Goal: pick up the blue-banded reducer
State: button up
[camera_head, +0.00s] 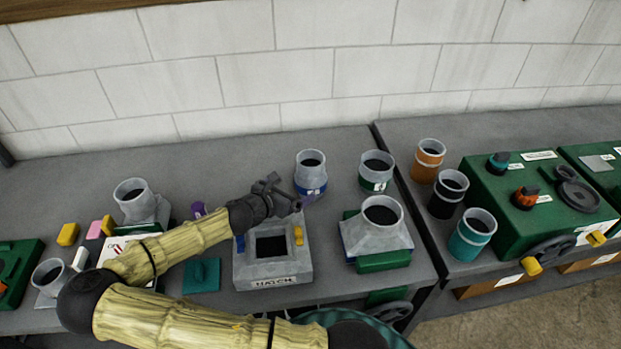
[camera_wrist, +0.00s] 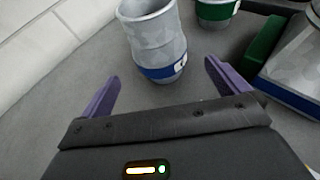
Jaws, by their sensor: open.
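The blue-banded reducer (camera_head: 310,174) is a grey metal tube with an open dark top and a blue band with a white label at its base. It stands upright on the bench behind the hatch box. It also shows in the wrist view (camera_wrist: 158,42), just beyond my fingertips and roughly between them. My gripper (camera_head: 296,203) is open and empty, close in front of the reducer. In the wrist view its purple fingers (camera_wrist: 160,75) are spread to either side, with a visible gap to the reducer.
A green-banded reducer (camera_head: 376,171) stands right of it. A square-based duct piece (camera_head: 379,241) with a blue band sits by a green block (camera_head: 384,261). The hatch box (camera_head: 272,276) lies below my gripper. Orange, black and teal cans stand further right. A block wall (camera_head: 300,70) runs behind.

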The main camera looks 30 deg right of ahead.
aim_at(303, 183)
jog(key=p+x, duration=0.1)
jog(key=x, duration=0.5)
jog(key=shift+s, duration=0.1)
jog(key=shift+d+f, duration=0.1)
jog(key=shift+d, duration=0.05)
jog(key=shift+d, duration=0.1)
jog(key=p+x, duration=0.1)
jog(key=x, duration=0.4)
jog(key=shift+f+p, duration=0.4)
jog(key=shift+c, duration=0.4)
jog(key=shift+w, duration=0.25)
jog(key=c, duration=0.8)
jog(key=shift+c, duration=0.2)
jog(key=shift+r, duration=0.15)
